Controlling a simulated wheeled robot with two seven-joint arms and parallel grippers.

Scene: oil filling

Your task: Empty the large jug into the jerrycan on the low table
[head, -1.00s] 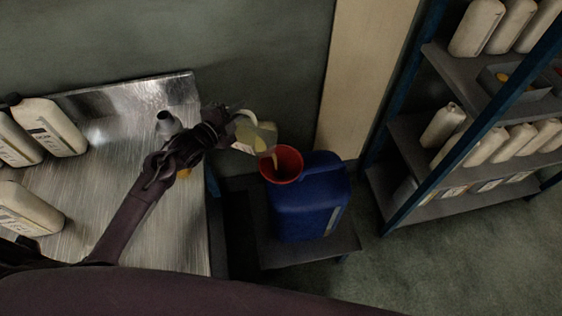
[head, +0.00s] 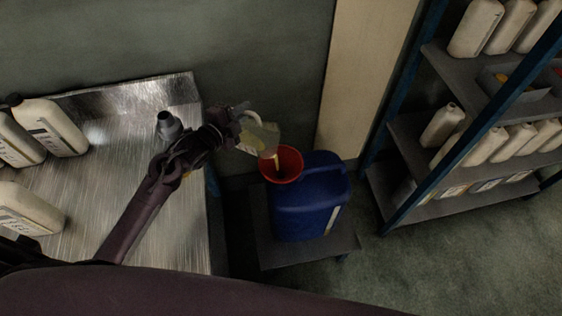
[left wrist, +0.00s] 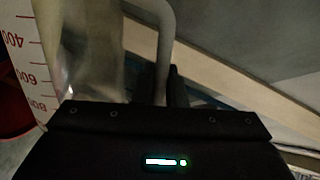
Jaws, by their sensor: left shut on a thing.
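The large jug (head: 262,138) is a clear measuring jug, held tilted with its spout over the red funnel (head: 288,163). A yellowish stream of oil runs from its lip into the funnel. The funnel sits in the top of the blue jerrycan (head: 312,203), which stands on the low table (head: 277,256). My left gripper (head: 240,118) is shut on the jug at its handle side. In the left wrist view the jug (left wrist: 88,50) shows red scale marks at the left, beside its pale handle. My right gripper is not in view.
A metal worktable (head: 130,115) at the left carries several pale oil containers (head: 50,127) and a grey spouted can (head: 168,126). A shelf rack (head: 415,200) with pale bottles stands at the right. Floor is clear between rack and low table.

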